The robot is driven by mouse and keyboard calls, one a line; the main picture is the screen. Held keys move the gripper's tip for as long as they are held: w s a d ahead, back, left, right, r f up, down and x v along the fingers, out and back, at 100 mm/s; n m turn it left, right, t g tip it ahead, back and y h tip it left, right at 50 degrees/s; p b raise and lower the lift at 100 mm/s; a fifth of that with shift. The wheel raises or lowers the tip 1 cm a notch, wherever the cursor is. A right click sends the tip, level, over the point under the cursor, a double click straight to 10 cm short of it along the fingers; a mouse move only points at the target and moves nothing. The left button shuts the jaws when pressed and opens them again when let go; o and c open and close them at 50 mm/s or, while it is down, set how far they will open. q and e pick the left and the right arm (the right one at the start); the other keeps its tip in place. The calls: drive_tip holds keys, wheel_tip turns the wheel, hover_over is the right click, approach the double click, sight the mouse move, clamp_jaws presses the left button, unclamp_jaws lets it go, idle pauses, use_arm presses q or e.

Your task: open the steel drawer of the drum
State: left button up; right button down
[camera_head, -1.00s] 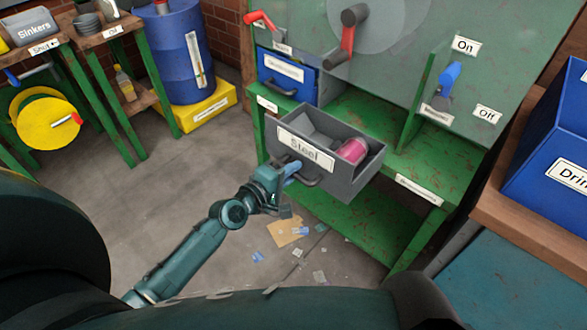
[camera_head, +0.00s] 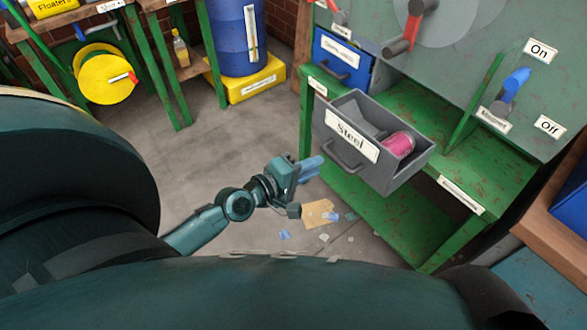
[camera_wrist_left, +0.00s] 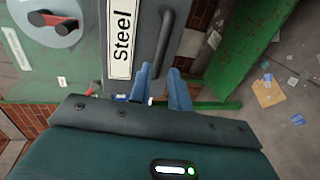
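The grey steel drawer (camera_head: 386,178), labelled "Steel", is pulled out of the green drum stand (camera_head: 448,185). A pink can (camera_head: 398,146) lies inside it. Its bar handle (camera_head: 343,160) is on the front face. My left gripper (camera_head: 313,166) is to the left of and apart from the handle, with nothing between its blue fingers. In the left wrist view, the fingers (camera_wrist_left: 160,78) stand apart, and the drawer front (camera_wrist_left: 139,45) and dark handle (camera_wrist_left: 168,45) are beyond them. My right gripper is not in view.
A closed blue drawer (camera_head: 341,62) is left of the steel one. A red-handled crank (camera_head: 410,30) and a blue lever (camera_head: 514,82) are on the drum panel. Paper scraps (camera_head: 320,214) lie on the floor. Open floor lies left of the stand.

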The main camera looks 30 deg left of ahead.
use_arm(q)
drive_tip(key=shift+v, duration=2.85)
drive_tip(key=shift+r, duration=0.15)
